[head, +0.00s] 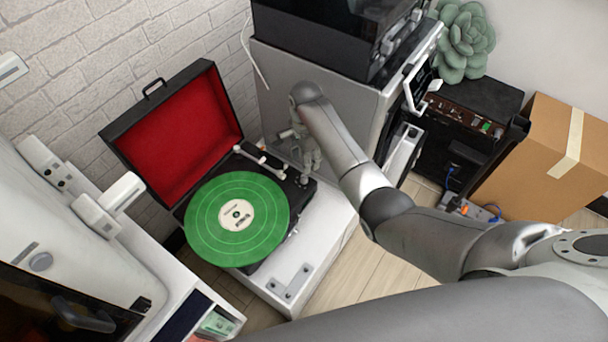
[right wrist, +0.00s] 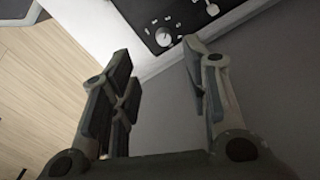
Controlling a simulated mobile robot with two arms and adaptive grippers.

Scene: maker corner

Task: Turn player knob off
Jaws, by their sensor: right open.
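The record player (head: 182,215) stands open on a white cabinet, with a red-lined lid and a green record (head: 237,218) on its platter. My right gripper (head: 305,178) points down at the back right corner of the player's deck, past the tonearm (head: 262,158). In the right wrist view the right gripper (right wrist: 157,54) is open and empty. A round knob (right wrist: 163,37) with a pale pointer mark shows on the black deck just beyond and between the fingertips, apart from them. In the head view I cannot make out the knob at the gripper. My left gripper is out of view.
A grey cabinet (head: 275,85) with a dark machine on top stands close behind my right gripper. A white machine (head: 60,225) is at the left. A cardboard box (head: 535,150) and a black amplifier-like box (head: 465,115) are at the right.

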